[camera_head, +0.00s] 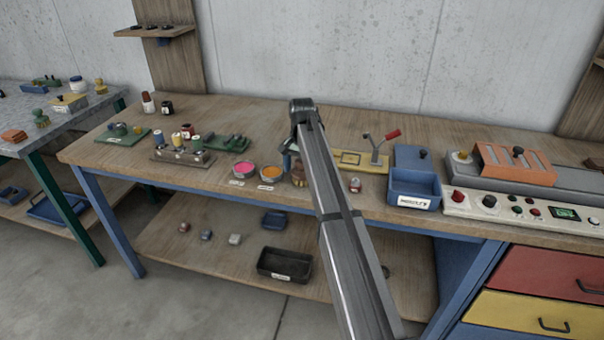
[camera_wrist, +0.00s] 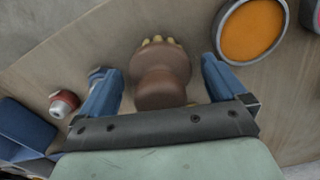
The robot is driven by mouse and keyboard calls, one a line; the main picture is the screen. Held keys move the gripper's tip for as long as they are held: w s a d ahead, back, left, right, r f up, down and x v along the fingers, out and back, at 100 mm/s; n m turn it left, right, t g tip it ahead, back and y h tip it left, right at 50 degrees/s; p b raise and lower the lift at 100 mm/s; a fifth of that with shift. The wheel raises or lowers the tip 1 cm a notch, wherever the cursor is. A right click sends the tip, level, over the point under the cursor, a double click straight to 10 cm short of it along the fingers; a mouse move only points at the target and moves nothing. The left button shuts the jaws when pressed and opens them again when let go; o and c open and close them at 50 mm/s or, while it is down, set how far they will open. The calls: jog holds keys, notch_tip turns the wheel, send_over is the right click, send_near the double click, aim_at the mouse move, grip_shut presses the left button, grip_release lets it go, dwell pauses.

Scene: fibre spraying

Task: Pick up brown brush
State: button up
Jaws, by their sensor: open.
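The brown brush (camera_wrist: 162,75) shows in the wrist view as a rounded brown body with yellowish tufts at its far end. It lies between the two blue fingers of my gripper (camera_wrist: 162,88), which is open around it. I cannot tell whether either finger touches it. In the head view the brush (camera_head: 298,176) is a small brown shape on the wooden bench, beside the orange pot and largely hidden by my arm. My gripper (camera_head: 291,153) is just above it there, mostly hidden behind the arm.
The orange pot (camera_wrist: 251,30) is close to the right finger; it and a pink pot (camera_head: 243,170) stand left of the arm. A small red-and-white item (camera_wrist: 64,102) lies left of the gripper. A blue bin (camera_head: 414,188) and a red-handled lever device (camera_head: 376,150) stand to the right.

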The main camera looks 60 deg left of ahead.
jog(key=shift+c, duration=0.2)
jog(key=c, duration=1.2)
notch_tip(320, 180, up, 10)
jog(key=shift+f, duration=0.1)
